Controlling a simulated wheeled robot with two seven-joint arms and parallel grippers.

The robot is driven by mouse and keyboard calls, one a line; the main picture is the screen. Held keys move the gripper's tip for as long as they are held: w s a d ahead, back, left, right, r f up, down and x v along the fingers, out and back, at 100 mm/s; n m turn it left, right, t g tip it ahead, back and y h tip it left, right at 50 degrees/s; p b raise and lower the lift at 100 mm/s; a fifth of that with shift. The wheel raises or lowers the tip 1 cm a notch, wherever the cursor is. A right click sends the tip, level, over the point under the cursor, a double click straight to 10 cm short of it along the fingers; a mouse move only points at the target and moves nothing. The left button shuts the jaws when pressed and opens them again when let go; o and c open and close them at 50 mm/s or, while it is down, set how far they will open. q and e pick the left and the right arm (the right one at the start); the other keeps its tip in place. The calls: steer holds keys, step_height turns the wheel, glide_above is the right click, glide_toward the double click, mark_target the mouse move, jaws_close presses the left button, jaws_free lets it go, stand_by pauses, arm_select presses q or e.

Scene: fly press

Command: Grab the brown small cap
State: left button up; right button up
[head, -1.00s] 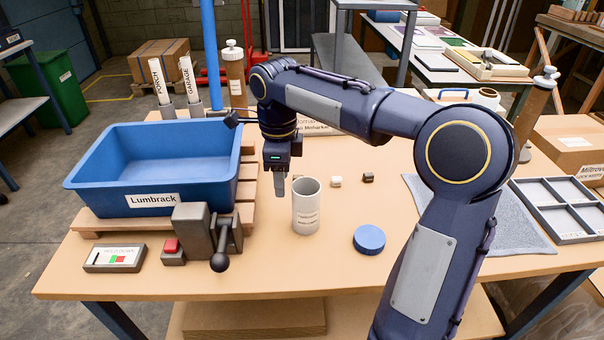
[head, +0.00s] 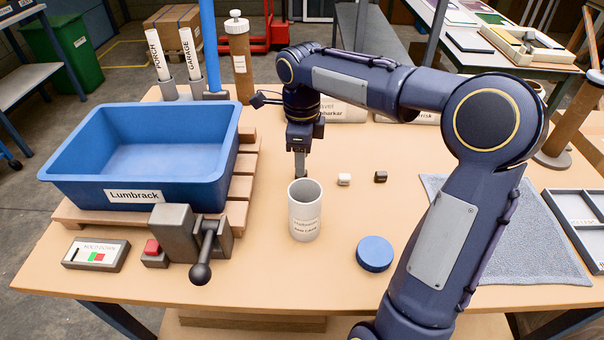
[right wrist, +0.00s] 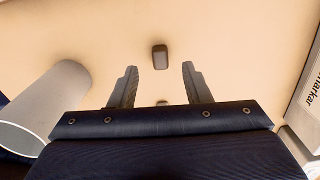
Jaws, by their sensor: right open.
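The small brown cap (head: 381,176) lies on the table right of the small white cap (head: 344,179). My right gripper (head: 300,172) points down just behind the white cylindrical cup (head: 305,212), left of both caps. In the right wrist view its two fingers (right wrist: 158,88) are open with nothing held between them. There the brown cap (right wrist: 160,57) lies beyond the fingertips, about midway between them. A second small object (right wrist: 162,102) is mostly hidden by the gripper body. My left gripper does not show.
A blue round lid (head: 375,254) lies right of the cup. A blue tub (head: 70,180) on a pallet and a lever device (head: 178,238) stand left. A grey cloth (head: 520,250) and a divided tray (head: 575,215) lie right. A labelled sign stands behind the gripper.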

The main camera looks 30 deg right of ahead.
step_height(320, 180, down, 3)
steer(key=shift+w+f, duration=0.1)
steer(key=shift+c, duration=0.3)
jaws_close()
